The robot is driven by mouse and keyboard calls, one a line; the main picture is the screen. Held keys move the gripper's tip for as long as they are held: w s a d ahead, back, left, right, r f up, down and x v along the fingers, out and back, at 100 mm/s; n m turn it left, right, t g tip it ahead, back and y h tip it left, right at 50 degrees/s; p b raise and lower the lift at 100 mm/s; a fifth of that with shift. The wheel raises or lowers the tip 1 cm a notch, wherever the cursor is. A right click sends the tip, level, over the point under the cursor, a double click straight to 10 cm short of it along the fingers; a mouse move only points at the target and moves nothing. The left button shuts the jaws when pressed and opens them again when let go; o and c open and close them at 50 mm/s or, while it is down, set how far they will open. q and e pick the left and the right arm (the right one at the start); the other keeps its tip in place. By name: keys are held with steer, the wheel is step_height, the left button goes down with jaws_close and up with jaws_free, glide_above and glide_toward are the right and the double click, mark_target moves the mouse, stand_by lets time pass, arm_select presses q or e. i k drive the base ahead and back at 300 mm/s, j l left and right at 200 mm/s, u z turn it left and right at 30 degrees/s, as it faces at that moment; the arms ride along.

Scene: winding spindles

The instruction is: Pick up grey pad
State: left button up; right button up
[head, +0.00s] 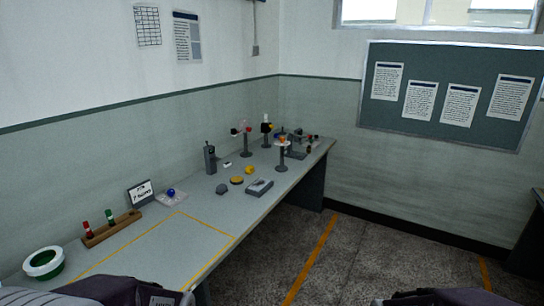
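A small dark grey rounded piece (222,189) lies on the long grey table, left of a yellow disc. A grey flat block with a lighter top (259,187) lies near the table's front edge, to the right of it. Both are small here, and I cannot tell for sure which one is the grey pad. Neither of my grippers shows in the head view; only parts of my own body show at the bottom edge.
The grey table (190,244) runs along the wall, with a yellow-taped empty area. Around lie a yellow disc (237,180), a dark upright device (210,158), spindle stands (283,155), a wooden rack (112,229), a sign (141,193) and a green-white bowl (43,263).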

mark_target(221, 189)
steer(key=i+l, duration=0.15)
steer(key=i, duration=0.6)
steer(key=i+l+z, duration=0.1)
steer(key=i, duration=0.65)
steer(key=i+u, duration=0.2)
steer(key=u, duration=0.25)
steer(key=i+l+u, duration=0.2)
steer(key=u, duration=0.2)
steer(key=i+l+u, duration=0.15)
steer(key=u, duration=0.3)
steer(key=i+l+u, duration=0.1)
steer(key=l+u, duration=0.15)
steer(key=u, duration=0.15)
steer(key=i+l+u, duration=0.1)
steer(key=l+u, duration=0.15)
steer(key=u, duration=0.2)
steer(key=i+l+u, duration=0.15)
steer(key=l+u, duration=0.2)
steer(key=i+l+u, duration=0.1)
steer(key=l+u, duration=0.6)
steer(key=i+j, duration=0.05)
steer(key=i, duration=0.05)
